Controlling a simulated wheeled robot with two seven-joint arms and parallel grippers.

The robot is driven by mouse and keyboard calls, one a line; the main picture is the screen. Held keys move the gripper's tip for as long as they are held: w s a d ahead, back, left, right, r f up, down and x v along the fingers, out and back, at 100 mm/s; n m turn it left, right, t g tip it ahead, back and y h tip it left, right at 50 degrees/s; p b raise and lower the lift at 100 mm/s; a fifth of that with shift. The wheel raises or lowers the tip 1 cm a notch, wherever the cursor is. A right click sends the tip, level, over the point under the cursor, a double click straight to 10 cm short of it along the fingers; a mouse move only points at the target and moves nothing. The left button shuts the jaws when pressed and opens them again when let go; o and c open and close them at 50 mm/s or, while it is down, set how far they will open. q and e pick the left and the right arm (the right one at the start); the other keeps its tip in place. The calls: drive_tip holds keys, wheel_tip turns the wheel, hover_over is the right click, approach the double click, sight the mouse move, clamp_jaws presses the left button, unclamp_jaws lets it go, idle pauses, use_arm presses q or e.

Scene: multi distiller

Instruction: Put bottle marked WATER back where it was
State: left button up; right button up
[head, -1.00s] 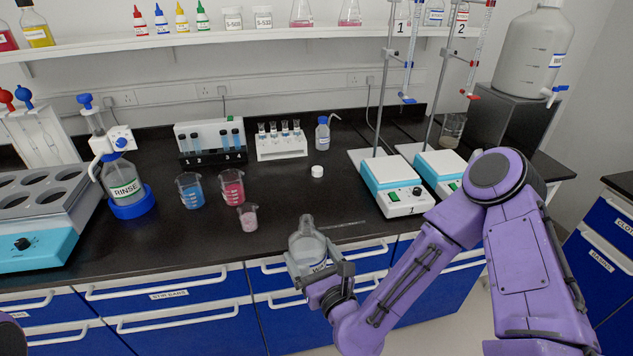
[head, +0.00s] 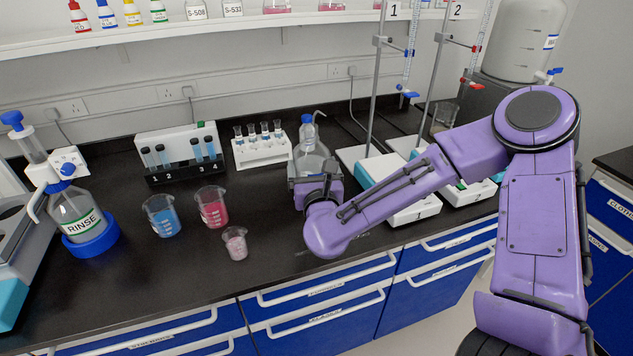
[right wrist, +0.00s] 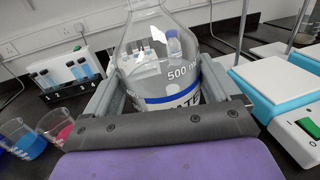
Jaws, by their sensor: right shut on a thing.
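The WATER bottle (head: 312,162) is clear glass with an open neck and stands upright in my right gripper (head: 315,182), over the bench near the back. In the right wrist view the bottle (right wrist: 165,62) shows a 500 ml mark and a blue-banded label with part of its lettering hidden by the gripper. The right gripper's fingers (right wrist: 160,88) are shut on both sides of the bottle's body. The gripper hides the bottle's base, so I cannot tell whether it touches the bench. My left gripper is not in view.
A blue-capped wash bottle (head: 307,121) stands close behind the held bottle. A tube rack (head: 261,148) is left of it and a hotplate stirrer (head: 408,206) right. Pink (head: 212,207), blue (head: 162,216) and pale (head: 236,243) beakers stand front left. Bench front centre is clear.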

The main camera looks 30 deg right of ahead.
drive_tip(key=shift+w+d+f+p, duration=0.2)
drive_tip(key=shift+w+d, duration=0.25)
drive_tip(key=shift+d, duration=0.15)
drive_tip(key=shift+w+d+f+p, duration=0.15)
drive_tip(key=shift+w+d+f, duration=0.05)
drive_tip(key=shift+w+d, duration=0.3)
drive_tip(key=w+d+f, duration=0.1)
drive_tip(key=f, duration=0.2)
drive_tip(key=w+d+f+p, duration=0.1)
drive_tip(key=w+f, duration=0.1)
drive_tip(key=f, duration=0.1)
drive_tip(key=w+d+f+p, duration=0.1)
drive_tip(key=f, duration=0.3)
drive_tip(key=shift+w+d, duration=0.2)
drive_tip(key=shift+d, duration=0.05)
drive_tip(key=shift+w, duration=0.1)
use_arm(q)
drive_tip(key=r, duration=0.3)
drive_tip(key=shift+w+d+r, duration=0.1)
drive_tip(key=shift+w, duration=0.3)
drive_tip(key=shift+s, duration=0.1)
